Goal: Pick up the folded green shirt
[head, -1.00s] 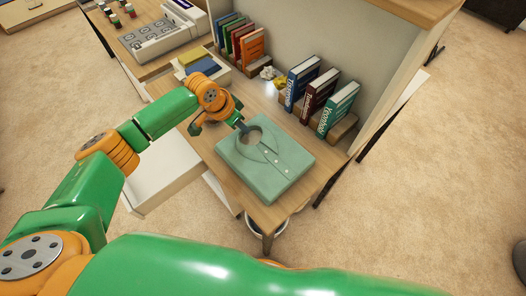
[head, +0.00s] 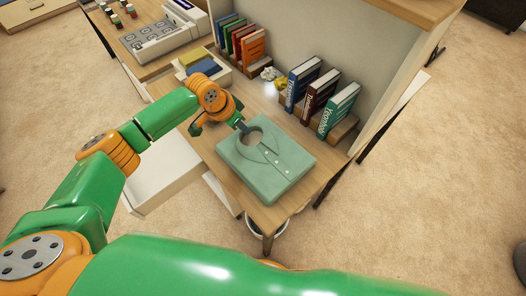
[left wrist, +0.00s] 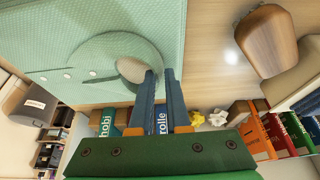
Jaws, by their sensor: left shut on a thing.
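The folded green shirt (head: 270,172) is a pale green, flat, squared bundle with a collar and buttons, near the front end of the wooden desk (head: 222,172). It also fills the upper left of the left wrist view (left wrist: 45,50). My left gripper (head: 241,127) is at the collar edge on the shirt's far left side. In the left wrist view its dark fingers (left wrist: 158,76) are shut on the collar edge. I cannot see clear space under the shirt. My right gripper is not in view.
Upright books (head: 338,110) stand in a row to the right of the shirt, with more books (head: 240,42) farther back by the panel. A tray with blue and yellow items (head: 199,67) is behind my left gripper. A crumpled yellow-white thing (head: 270,74) lies between the book rows.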

